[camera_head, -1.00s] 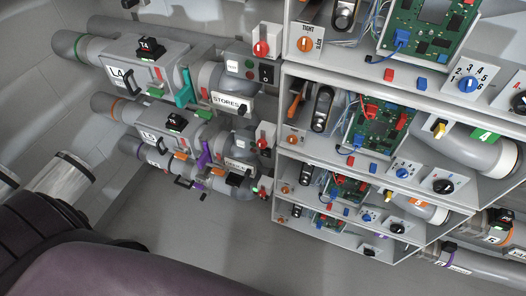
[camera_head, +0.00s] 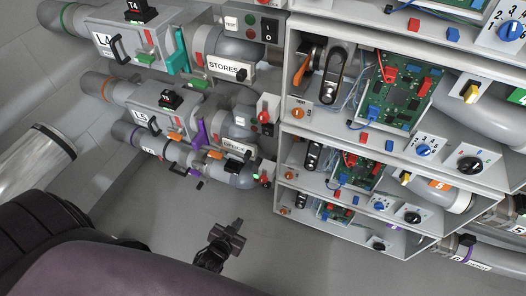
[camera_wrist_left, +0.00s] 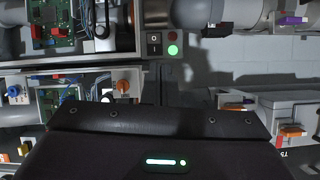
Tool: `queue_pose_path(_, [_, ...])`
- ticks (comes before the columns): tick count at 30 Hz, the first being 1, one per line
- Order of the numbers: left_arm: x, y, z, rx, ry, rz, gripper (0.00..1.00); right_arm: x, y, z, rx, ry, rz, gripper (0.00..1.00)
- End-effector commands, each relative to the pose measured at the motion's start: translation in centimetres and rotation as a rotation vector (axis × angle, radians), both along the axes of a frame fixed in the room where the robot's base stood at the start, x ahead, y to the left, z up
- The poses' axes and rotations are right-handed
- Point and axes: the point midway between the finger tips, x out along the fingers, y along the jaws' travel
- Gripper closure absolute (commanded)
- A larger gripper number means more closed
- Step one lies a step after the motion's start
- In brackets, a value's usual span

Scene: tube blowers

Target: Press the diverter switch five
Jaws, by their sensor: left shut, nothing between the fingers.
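My left gripper (camera_head: 224,240) is dark and shut, with nothing in it. It hangs over the grey floor below the pipe boxes and left of the lowest shelf, apart from everything around it. In the left wrist view its dark housing fills the bottom and its fingertips cannot be seen. No label names a diverter switch that I can read. A black and white rocker switch (camera_wrist_left: 154,44) with a lit green lamp (camera_wrist_left: 172,50) shows in the left wrist view. My right gripper is not in view.
Stacked grey shelves hold green circuit boards (camera_head: 400,88), blue dials (camera_head: 424,150) and black knobs (camera_head: 470,164). Floor (camera_head: 170,225) is clear below.

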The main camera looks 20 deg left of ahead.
Motion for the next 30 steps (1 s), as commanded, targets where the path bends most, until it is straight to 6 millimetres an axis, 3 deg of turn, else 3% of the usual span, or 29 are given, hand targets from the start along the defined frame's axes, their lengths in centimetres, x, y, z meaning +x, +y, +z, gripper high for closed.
queue_pose_path(1, [2.1, -0.1, 0.7, -0.011, -0.119, 0.002, 1.0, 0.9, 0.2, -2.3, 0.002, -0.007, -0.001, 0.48])
queue_pose_path(6, [6.2, -0.5, 8.9, -0.05, -0.493, 0.004, 1.0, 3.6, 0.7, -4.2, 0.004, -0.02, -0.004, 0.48])
queue_pose_path(9, [6.8, -0.7, 13.0, -0.07, -0.663, -0.002, 1.0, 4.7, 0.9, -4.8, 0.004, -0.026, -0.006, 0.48])
queue_pose_path(13, [6.8, -0.9, 16.9, -0.089, -0.81, -0.008, 1.0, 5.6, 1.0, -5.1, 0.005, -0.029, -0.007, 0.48])
queue_pose_path(18, [6.6, -1.0, 19.0, -0.099, -0.884, -0.011, 1.0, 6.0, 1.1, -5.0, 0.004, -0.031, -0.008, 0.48])
queue_pose_path(30, [7.0, -1.0, 19.4, -0.099, -0.887, -0.011, 1.0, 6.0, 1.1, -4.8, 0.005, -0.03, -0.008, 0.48])
